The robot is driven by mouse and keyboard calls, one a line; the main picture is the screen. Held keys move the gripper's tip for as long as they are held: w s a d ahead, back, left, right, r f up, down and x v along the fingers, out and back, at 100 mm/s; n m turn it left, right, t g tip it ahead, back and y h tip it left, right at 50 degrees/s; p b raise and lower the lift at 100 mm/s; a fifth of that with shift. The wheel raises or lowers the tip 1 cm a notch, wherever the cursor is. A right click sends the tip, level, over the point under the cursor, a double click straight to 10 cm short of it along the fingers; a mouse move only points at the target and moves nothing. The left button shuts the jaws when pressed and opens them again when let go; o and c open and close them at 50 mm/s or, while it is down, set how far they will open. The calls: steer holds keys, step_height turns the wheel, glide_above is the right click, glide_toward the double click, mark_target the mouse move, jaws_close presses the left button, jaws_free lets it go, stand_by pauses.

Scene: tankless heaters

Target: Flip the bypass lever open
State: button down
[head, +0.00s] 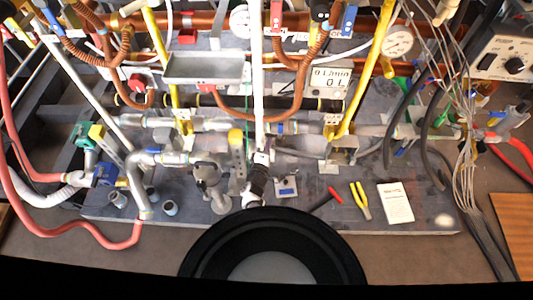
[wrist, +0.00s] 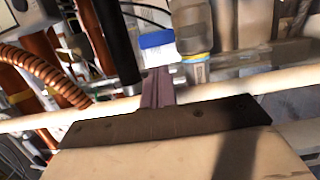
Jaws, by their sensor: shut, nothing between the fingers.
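In the wrist view, my gripper (wrist: 157,72) has its two mauve fingers together, with nothing between them. A blue and white piece (wrist: 157,42) shows just beyond the fingertips; I cannot tell whether they touch it. In the head view, I cannot make out the gripper clearly. Several coloured valve handles show there: a yellow one (head: 237,144) near the middle, a blue one (head: 104,173) at the left and a red one (head: 137,82) at the upper left. I cannot tell which is the bypass lever, or its position.
In the wrist view, a black bar (wrist: 116,42) stands left of the fingers and a clear-yellowish cylinder (wrist: 191,28) right of them. Loose cables (head: 468,170) hang at the right.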

steer(key=shift+b+x, duration=1.55)
steer(key=shift+x, duration=0.9)
steer(key=shift+d+r+m+p, duration=0.1)
steer(key=shift+d+m+p, duration=0.2)
steer(key=shift+p, duration=0.15)
